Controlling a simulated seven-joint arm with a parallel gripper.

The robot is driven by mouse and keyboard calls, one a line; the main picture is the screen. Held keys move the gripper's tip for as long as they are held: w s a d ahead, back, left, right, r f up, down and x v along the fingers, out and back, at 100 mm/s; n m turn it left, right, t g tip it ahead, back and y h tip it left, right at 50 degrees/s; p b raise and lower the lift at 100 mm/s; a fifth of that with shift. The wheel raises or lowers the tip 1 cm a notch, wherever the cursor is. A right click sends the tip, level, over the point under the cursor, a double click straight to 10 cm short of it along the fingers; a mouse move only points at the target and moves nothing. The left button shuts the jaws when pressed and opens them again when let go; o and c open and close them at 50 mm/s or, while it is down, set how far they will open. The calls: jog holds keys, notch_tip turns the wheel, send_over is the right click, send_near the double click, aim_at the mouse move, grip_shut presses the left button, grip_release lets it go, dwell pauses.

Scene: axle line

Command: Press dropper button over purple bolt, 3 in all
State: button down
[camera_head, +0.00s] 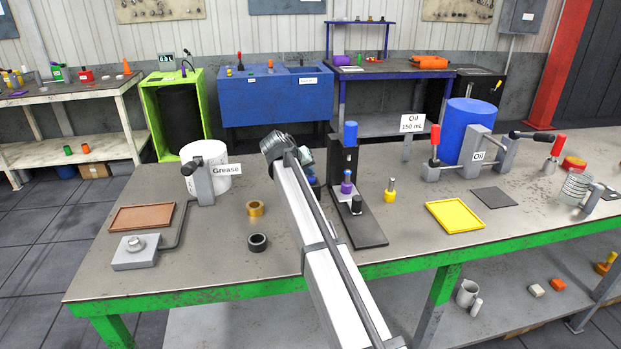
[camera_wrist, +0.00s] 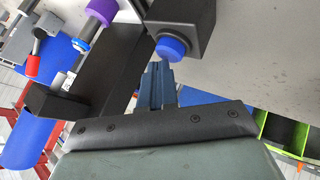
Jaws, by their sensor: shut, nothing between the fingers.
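The dropper is a black stand (camera_head: 343,160) with a blue cylindrical top (camera_head: 350,134), on the bench. The purple bolt (camera_head: 346,187) sits low at the stand's front, its silver shank up. In the wrist view, a purple cylinder (camera_wrist: 103,10) shows at the top left, and a round blue button (camera_wrist: 172,47) is on a dark block. My gripper (camera_wrist: 160,68) is shut and empty, its fingertips close to the blue button. I cannot tell whether they touch it. In the head view my gripper (camera_head: 308,165) is left of the stand, mostly hidden by my arm.
A yellow bolt (camera_head: 390,191) stands right of the dropper, near a yellow tray (camera_head: 455,216). A grease pot (camera_head: 215,182) is farther left. A blue oil drum (camera_head: 468,125) stands at the right.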

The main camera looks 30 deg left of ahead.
jog(key=shift+r, duration=0.65)
jog(key=shift+r, duration=2.5)
jog(key=shift+r, duration=0.1)
dwell(0.7)
notch_tip(320, 180, up, 4)
jog(key=shift+f, duration=0.2)
jog(key=shift+f, duration=0.15)
jog(key=shift+f, duration=4.3)
jog(key=shift+f, duration=0.1)
